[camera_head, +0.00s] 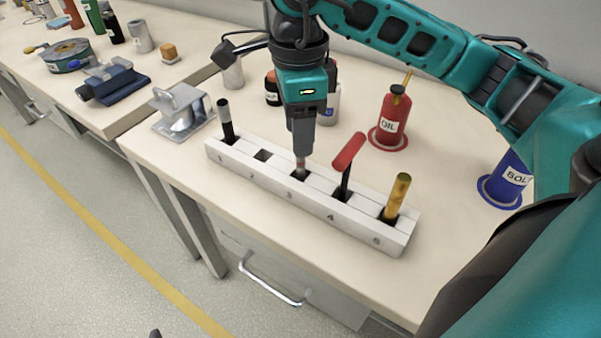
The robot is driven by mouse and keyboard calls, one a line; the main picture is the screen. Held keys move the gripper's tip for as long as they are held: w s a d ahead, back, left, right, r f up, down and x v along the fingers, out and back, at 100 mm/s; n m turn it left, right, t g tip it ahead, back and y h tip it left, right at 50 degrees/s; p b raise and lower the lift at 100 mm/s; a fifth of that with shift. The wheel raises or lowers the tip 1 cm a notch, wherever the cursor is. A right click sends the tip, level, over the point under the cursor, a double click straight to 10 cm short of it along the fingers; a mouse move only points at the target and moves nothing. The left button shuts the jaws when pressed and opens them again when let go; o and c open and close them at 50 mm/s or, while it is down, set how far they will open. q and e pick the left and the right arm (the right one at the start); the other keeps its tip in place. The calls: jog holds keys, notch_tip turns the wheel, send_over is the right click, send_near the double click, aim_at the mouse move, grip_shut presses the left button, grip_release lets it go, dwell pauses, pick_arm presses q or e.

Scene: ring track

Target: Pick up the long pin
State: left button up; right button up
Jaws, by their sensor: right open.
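A white rack (280,197) with numbered slots lies along the front of the workbench. My right gripper (301,156) points straight down over the third slot and is open. A narrow greyish piece (300,172) shows right under its fingers at that slot. I cannot tell whether it is the long pin or a fingertip, as the fingers cover most of it. A black tool with a pale top (226,120) stands in slot 1. A red-handled T-shaped tool (348,152) stands in slot 4 and a golden cylinder (397,196) in slot 5. Slot 2 looks empty.
A red oil bottle (391,118) and a blue bolt container (508,178) stand behind the rack on the right. Small bottles (272,90) stand close behind my gripper. A metal fixture (181,108) sits left of the rack. The bench front edge is near the rack.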

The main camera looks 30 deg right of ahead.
aim_at(301, 171)
jog(key=shift+d+f+b, duration=0.15)
jog(key=shift+f+b, duration=0.05)
jog(key=shift+f, duration=1.35)
jog(key=shift+d+f+b, duration=0.1)
jog(key=shift+f+b, duration=0.1)
jog(key=shift+f, duration=1.3)
jog(key=shift+c, duration=0.4)
grip_shut()
